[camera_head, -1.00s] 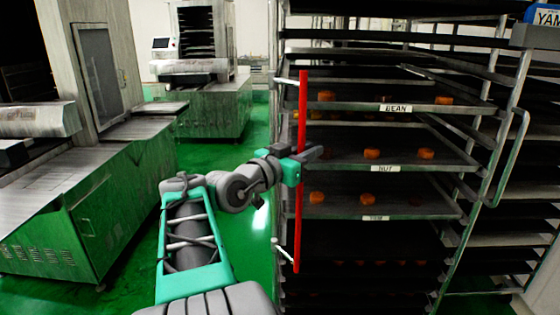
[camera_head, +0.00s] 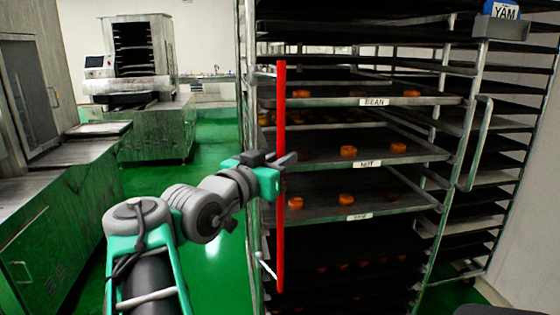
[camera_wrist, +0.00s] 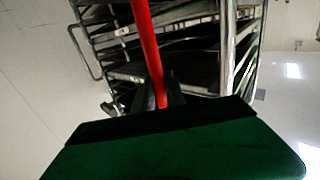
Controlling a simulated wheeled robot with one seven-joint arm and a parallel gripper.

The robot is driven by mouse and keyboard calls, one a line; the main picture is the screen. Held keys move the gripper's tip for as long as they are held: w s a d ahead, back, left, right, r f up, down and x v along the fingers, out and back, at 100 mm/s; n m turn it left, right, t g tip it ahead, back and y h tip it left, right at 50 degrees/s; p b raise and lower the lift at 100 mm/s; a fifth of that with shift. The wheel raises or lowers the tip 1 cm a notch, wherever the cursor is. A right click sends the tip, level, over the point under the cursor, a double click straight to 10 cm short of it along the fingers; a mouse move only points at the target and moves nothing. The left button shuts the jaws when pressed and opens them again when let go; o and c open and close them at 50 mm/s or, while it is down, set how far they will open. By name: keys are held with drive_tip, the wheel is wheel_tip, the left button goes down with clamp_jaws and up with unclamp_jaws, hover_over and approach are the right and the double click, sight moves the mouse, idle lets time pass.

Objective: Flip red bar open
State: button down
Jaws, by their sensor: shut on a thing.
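The red bar (camera_head: 281,228) is a long, thin upright bar in front of the left side of the tray rack (camera_head: 447,150). A short pale link near its lower end reaches back toward the rack's left post. In the wrist view the red bar (camera_wrist: 147,45) runs down to between my gripper's dark fingers (camera_wrist: 165,97). The fingers partly hide the bar where they hold it.
The rack holds trays of orange pieces with labels such as BEAN (camera_head: 374,102). A machine (camera_head: 145,90) stands at the back left, and a metal cabinet (camera_head: 40,190) is nearer on the left. Green floor (camera_head: 215,140) is clear between them and the rack.

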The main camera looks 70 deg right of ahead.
drive_tip(key=shift+s+a+r+m, duration=0.2)
drive_tip(key=shift+s+r+m, duration=0.1)
drive_tip(key=shift+s+r, duration=0.4)
drive_tip(key=c, duration=1.6)
unclamp_jaws()
drive_tip(key=shift+s+a+r, duration=0.1)
drive_tip(key=shift+a, duration=0.05)
drive_tip(key=shift+o, duration=1.1)
drive_tip(key=shift+f, duration=0.25)
drive_tip(key=shift+w+f, duration=0.1)
drive_tip(key=shift+w, duration=0.15)
